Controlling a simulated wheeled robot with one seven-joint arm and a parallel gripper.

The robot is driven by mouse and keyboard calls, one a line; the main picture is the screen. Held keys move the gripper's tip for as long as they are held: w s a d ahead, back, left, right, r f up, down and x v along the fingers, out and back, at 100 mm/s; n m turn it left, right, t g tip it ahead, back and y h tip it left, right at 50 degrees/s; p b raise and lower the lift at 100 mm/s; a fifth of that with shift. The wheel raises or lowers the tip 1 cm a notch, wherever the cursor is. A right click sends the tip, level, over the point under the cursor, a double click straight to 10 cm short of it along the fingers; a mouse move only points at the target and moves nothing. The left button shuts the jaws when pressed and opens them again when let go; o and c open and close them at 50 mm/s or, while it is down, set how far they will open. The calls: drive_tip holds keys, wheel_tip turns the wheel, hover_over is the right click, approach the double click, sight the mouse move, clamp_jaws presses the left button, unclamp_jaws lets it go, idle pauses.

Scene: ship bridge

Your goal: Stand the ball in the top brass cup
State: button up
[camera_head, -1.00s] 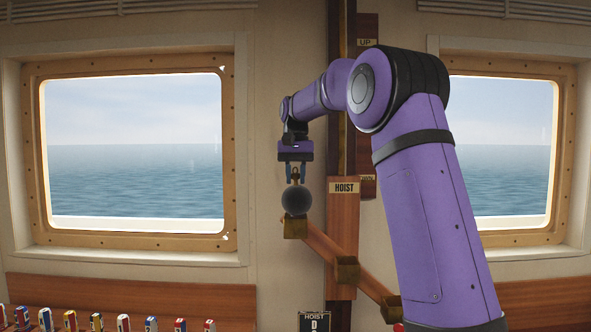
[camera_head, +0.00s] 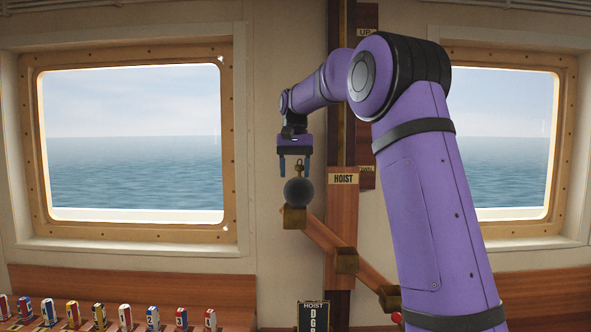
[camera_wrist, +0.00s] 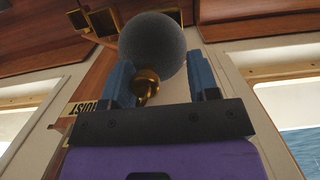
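The dark grey ball (camera_head: 298,193) with a brass knob and ring on top (camera_head: 299,170) sits at the top brass cup (camera_head: 293,218), the upper left end of the slanted wooden arm. The cup's inside is hidden by its walls and the ball. My gripper (camera_head: 296,170) is above the ball, with its blue fingers spread on either side of the knob and apart from it. In the wrist view the ball (camera_wrist: 152,45) and knob (camera_wrist: 146,80) show between the open fingers, the knob closer to the left finger.
The slanted arm (camera_head: 325,238) runs down right past a middle brass cup (camera_head: 346,262) to a lower one (camera_head: 389,300). A HOIST board (camera_head: 342,200) stands just behind. Several small coloured flag blocks (camera_head: 98,312) line the lower left. Space left of the ball is clear.

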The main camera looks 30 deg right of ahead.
drive_tip(key=shift+f, duration=0.4)
wheel_tip(320, 180, up, 11)
drive_tip(key=w, duration=0.1)
drive_tip(key=shift+w+d+r, duration=0.15)
drive_tip(key=shift+d+r, duration=0.05)
drive_tip(key=shift+d, duration=0.25)
